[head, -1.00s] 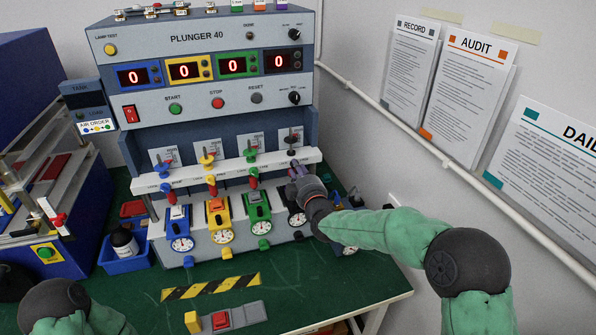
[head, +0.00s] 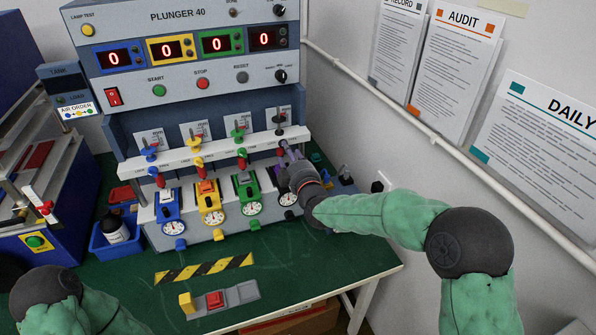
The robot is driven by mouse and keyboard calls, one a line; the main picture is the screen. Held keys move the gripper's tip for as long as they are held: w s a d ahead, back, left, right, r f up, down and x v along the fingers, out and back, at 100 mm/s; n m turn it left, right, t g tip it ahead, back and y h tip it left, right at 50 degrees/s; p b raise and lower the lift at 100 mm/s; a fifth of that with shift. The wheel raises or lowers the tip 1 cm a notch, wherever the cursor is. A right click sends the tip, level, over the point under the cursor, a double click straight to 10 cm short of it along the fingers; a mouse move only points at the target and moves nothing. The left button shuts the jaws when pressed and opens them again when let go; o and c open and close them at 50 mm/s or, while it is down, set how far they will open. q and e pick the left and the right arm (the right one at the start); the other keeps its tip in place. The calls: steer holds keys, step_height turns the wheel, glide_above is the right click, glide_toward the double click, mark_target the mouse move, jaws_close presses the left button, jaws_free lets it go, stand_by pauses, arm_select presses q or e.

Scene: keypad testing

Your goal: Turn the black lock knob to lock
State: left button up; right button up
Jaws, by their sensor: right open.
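The black station is the rightmost of the coloured stations on the keypad tester. Its black handle (head: 279,121) stands upright above the white rail, and its white dial (head: 288,199) shows low in front. My right gripper (head: 287,154) is open just below the rail at this station, a little below the black handle. Its wrist covers much of the station. I cannot tell which black part is the lock knob, or whether the fingers touch it. My left arm shows at the lower left, with its gripper out of view.
The tester's panel (head: 190,72) shows zeros on its displays. Blue, yellow and green stations stand left of my right gripper. A button block (head: 222,299) lies in front on the green table (head: 330,270). A wall is at right.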

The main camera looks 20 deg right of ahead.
steer(key=s, duration=0.9)
steer(key=shift+s+d, duration=0.15)
steer(key=shift+s, duration=0.05)
steer(key=shift+f, duration=0.1)
